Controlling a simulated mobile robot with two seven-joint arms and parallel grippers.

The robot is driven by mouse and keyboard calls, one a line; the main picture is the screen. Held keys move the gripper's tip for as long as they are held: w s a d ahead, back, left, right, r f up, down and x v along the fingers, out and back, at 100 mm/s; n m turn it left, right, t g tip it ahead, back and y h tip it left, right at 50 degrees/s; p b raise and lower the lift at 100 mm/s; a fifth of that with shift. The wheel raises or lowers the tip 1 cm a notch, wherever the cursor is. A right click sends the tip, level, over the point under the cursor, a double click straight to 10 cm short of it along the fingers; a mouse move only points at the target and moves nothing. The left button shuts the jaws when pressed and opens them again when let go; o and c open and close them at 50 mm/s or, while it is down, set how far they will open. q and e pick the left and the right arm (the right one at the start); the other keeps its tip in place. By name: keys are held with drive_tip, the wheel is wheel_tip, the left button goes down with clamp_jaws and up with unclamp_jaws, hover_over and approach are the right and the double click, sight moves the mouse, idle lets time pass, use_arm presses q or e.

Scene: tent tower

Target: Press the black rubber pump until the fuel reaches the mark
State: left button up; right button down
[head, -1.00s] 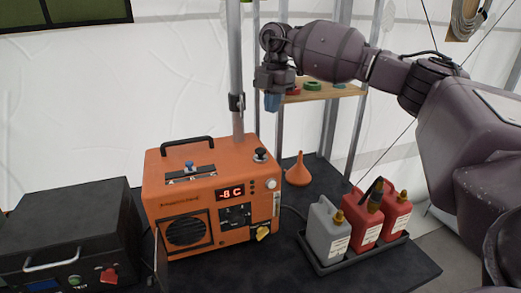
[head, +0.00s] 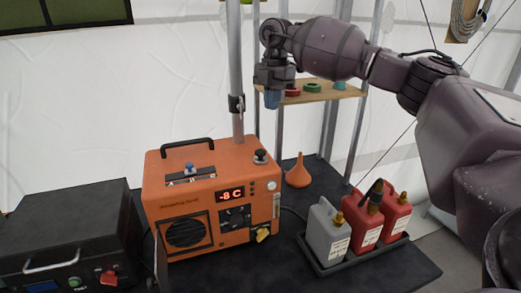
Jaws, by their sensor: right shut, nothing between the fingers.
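The black rubber pump (head: 260,156) is a small dark knob on the top right of the orange heater (head: 170,205). The heater's display (head: 230,194) reads -8 C. A fuel level or mark cannot be made out at this size. My right gripper (head: 271,99) is shut and empty. It points down and appears in the picture above the pump, apart from it, in front of the wooden shelf. My left gripper is not in view.
A grey can and two red cans (head: 367,228) stand in a black tray (head: 330,268) at right. An orange funnel (head: 298,173) stands behind them. A black case (head: 70,235) is at left. A metal pole (head: 236,70) rises behind the heater.

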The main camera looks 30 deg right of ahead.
sight(260, 154)
use_arm(q)
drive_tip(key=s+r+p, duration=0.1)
drive_tip(key=p, duration=0.1)
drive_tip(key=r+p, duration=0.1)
drive_tip(key=p, duration=0.1)
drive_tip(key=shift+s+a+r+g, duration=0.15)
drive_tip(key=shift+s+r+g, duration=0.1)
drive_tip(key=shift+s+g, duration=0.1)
use_arm(e)
drive_tip(key=a+f, duration=0.1)
drive_tip(key=s+a+f, duration=0.1)
drive_tip(key=a, duration=0.1)
drive_tip(key=shift+a+f, duration=0.1)
drive_tip(key=shift+f, duration=0.25)
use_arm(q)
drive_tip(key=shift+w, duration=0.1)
use_arm(e)
drive_tip(key=shift+f, duration=0.1)
drive_tip(key=shift+f, duration=0.15)
drive_tip(key=f+b, duration=0.2)
drive_tip(key=f, duration=0.1)
drive_tip(key=f+b, duration=0.1)
drive_tip(key=f, duration=0.1)
drive_tip(key=shift+a+f, duration=0.1)
drive_tip(key=shift+a, duration=0.15)
drive_tip(key=shift+f+b, duration=0.55)
drive_tip(key=shift+f, duration=0.05)
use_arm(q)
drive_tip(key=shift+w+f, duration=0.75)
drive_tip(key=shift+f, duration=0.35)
